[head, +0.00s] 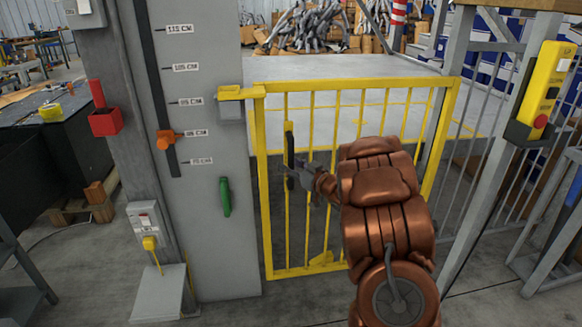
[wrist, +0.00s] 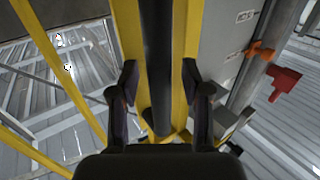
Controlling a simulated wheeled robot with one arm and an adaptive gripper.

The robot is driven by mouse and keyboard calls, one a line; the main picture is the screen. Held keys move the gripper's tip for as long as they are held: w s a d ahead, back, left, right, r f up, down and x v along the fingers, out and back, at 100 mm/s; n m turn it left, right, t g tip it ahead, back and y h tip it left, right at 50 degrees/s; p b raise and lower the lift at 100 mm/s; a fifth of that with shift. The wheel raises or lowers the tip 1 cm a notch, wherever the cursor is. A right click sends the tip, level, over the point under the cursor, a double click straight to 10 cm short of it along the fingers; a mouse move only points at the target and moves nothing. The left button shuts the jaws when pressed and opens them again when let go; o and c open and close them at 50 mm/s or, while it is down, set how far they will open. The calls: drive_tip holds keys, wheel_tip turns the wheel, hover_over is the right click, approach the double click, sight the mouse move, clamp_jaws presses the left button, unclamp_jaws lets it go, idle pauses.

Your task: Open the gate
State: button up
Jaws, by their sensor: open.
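The yellow barred gate (head: 360,84) stands shut across the gap between a grey post and the right-hand railing. A yellow latch piece (head: 238,93) joins its top left corner to the grey post. A black vertical handle (head: 289,150) sits on the gate's left side; it also shows in the wrist view (wrist: 158,70). My gripper (head: 291,176) is at the handle's lower half. In the wrist view my gripper (wrist: 160,75) is open, with one finger on each side of the handle, apart from it. My arm hides part of the gate's right side.
The grey post (head: 210,240) carries a green handle (head: 225,197) and an orange slider (head: 166,140). A red box (head: 105,121) hangs further left. A yellow control box (head: 545,90) is on the right post. Open floor lies behind the gate.

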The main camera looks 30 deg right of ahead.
drive_tip(key=shift+c, duration=0.2)
clamp_jaws()
idle(0.5)
